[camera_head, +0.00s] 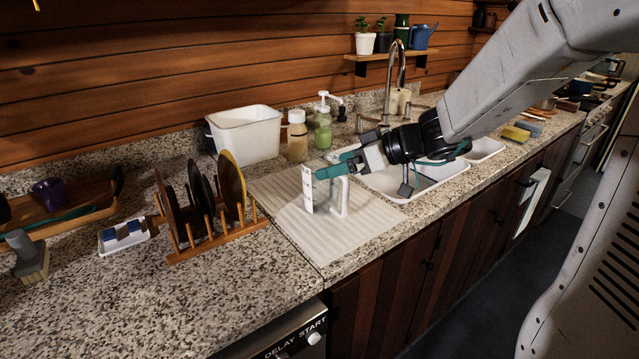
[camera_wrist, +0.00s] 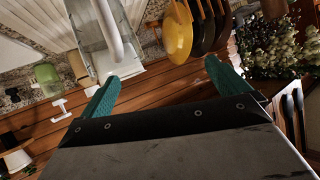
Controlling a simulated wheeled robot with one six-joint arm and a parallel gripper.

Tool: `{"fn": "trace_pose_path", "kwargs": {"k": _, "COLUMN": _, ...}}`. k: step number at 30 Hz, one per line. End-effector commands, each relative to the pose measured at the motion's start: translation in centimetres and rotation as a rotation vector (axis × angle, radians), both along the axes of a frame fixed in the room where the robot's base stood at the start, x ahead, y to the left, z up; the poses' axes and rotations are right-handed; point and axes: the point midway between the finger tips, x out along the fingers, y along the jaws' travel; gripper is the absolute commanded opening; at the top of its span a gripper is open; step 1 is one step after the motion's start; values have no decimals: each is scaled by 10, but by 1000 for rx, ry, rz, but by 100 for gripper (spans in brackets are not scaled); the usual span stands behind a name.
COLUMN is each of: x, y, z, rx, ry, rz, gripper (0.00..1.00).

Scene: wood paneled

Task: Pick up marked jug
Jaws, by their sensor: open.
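The marked jug (camera_head: 308,189) is clear, with pale markings on its side and a white handle. It stands upright on the ribbed white drying mat (camera_head: 362,222) beside the sink. My gripper (camera_head: 334,163) has teal fingers and is at the jug's top in the head view, overlapping its upper part. In the wrist view the jug (camera_wrist: 88,28) and its white handle lie beyond the left fingertip. My gripper (camera_wrist: 162,70) is open there, with nothing between its fingers. Whether a finger touches the jug cannot be told.
A wooden rack (camera_head: 215,238) with several dark and yellow plates stands left of the mat. Behind are a white tub (camera_head: 245,136), a tan jar (camera_head: 297,140) and a green soap bottle (camera_head: 323,126). The sink (camera_head: 425,182) and tap (camera_head: 394,75) are right.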

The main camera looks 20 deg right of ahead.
Motion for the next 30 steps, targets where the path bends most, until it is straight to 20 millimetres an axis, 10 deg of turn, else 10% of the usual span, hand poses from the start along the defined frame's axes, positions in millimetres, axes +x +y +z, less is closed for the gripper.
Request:
{"fn": "trace_pose_path", "kwargs": {"k": 8, "x": 45, "y": -38, "z": -16, "rx": -46, "ry": -159, "rz": -94, "gripper": 100}}
{"fn": "trace_pose_path", "kwargs": {"k": 30, "x": 105, "y": 6, "z": -41, "rx": -52, "ry": -170, "rz": -95, "gripper": 100}}
